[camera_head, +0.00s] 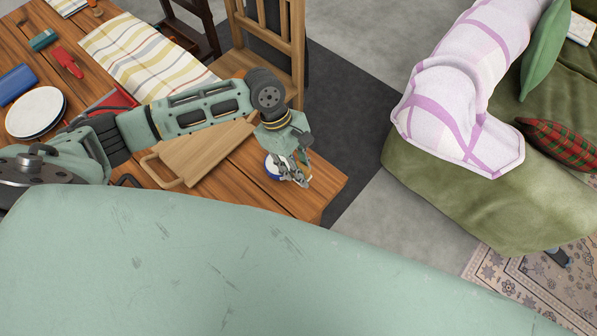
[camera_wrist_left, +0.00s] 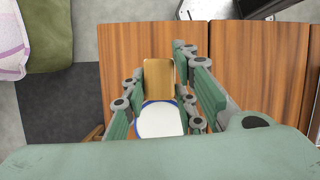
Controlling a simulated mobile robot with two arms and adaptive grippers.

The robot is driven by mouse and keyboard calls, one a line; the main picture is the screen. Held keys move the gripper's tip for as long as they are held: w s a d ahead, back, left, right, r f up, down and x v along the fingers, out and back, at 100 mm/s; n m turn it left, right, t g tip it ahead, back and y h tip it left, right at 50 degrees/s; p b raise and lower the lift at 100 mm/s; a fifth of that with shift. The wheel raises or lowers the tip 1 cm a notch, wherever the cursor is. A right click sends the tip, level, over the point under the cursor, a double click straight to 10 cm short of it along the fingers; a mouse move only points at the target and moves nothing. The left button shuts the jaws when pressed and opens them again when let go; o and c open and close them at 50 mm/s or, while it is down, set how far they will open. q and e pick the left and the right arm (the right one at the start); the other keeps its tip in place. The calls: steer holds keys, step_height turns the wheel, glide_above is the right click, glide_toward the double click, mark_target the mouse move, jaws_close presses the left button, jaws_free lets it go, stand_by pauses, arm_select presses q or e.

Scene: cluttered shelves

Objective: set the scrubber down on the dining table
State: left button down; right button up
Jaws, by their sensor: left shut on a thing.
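My left gripper (camera_head: 290,178) is over the near right corner of the wooden dining table (camera_head: 325,183), pointing down and shut on the scrubber. The scrubber (camera_head: 273,168) shows in the head view as a small white and blue thing, partly hidden by the fingers. In the left wrist view a white rounded piece with a blue rim (camera_wrist_left: 158,121) lies between the fingers, with a tan block (camera_wrist_left: 158,76) in line beyond it. I cannot tell whether the tan block is part of the scrubber, or whether the scrubber touches the tabletop. My right gripper is not in view.
A wooden board (camera_head: 195,158) lies left of the gripper. Plates (camera_head: 36,112), a striped cloth (camera_head: 140,50), a red item (camera_head: 66,62) and a blue item (camera_head: 15,83) lie further left. A chair (camera_head: 285,50) stands behind. Bare tabletop surrounds the gripper, with the table edge close.

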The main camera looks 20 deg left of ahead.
arm_select(q)
steer(key=shift+f, duration=2)
steer(key=shift+f, duration=0.1)
steer(key=c, duration=1.4)
jaws_free()
steer(key=v, duration=1.2)
steer(key=shift+b, duration=0.4)
steer(key=shift+w, duration=0.1)
